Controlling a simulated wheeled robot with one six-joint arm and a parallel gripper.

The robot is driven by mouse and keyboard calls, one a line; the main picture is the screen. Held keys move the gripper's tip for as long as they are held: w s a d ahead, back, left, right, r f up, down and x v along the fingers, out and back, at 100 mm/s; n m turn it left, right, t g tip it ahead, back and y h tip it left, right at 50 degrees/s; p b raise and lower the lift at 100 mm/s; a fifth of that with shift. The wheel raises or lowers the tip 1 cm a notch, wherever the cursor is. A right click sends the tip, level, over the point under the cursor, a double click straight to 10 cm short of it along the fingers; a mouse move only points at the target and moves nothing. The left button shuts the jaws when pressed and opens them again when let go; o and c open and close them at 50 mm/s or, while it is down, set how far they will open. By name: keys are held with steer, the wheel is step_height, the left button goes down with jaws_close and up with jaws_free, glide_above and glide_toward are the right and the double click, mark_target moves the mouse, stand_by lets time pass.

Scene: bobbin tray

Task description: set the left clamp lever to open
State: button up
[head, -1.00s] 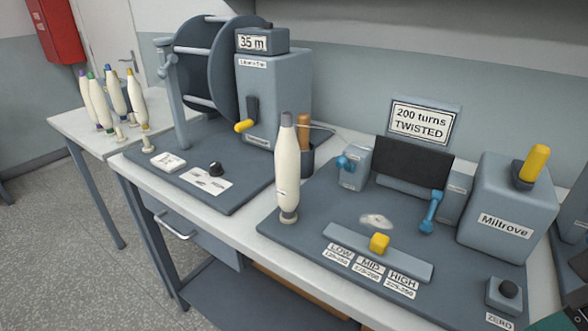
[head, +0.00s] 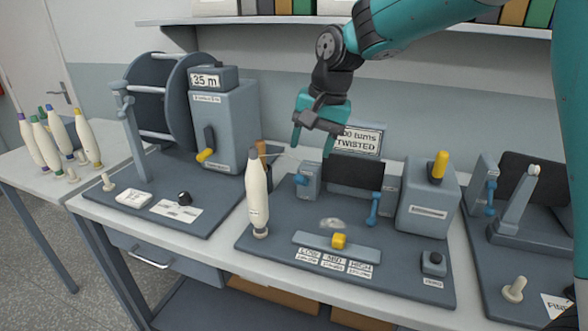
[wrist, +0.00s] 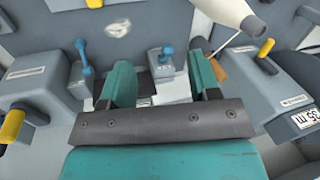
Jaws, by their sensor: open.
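The left clamp (head: 309,172) is a small grey block on the twist tester's base. Its blue lever (head: 300,180) points toward the front left, and its blue knob also shows in the wrist view (wrist: 168,51). The right clamp's blue lever (head: 374,208) hangs downward; it shows at the left of the wrist view (wrist: 84,58). My gripper (head: 312,145) is open and empty, above the left clamp and apart from it. In the wrist view the left clamp lies beyond and between the two teal fingers (wrist: 160,82).
A cream bobbin (head: 257,200) stands upright left of the clamps. A sign reading TWISTED (head: 359,139) stands behind my gripper. A grey box with a yellow lever (head: 439,166) is to the right. A slider with a yellow knob (head: 339,241) lies in front.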

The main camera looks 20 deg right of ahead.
mark_target(301, 180)
steer(key=w+d+m+p, duration=0.2)
steer(key=w+d+m, duration=0.15)
steer(key=w, duration=0.45)
steer(key=shift+m+h, duration=0.25)
steer(key=shift+h, duration=0.05)
steer(key=a+f+p, duration=0.1)
steer(key=f, duration=0.4)
steer(key=w+a+f+p, duration=0.1)
steer(key=f, duration=0.5)
steer(key=w+a+f+p, duration=0.1)
steer(key=f, duration=0.5)
steer(key=shift+w+a, duration=0.2)
jaws_close()
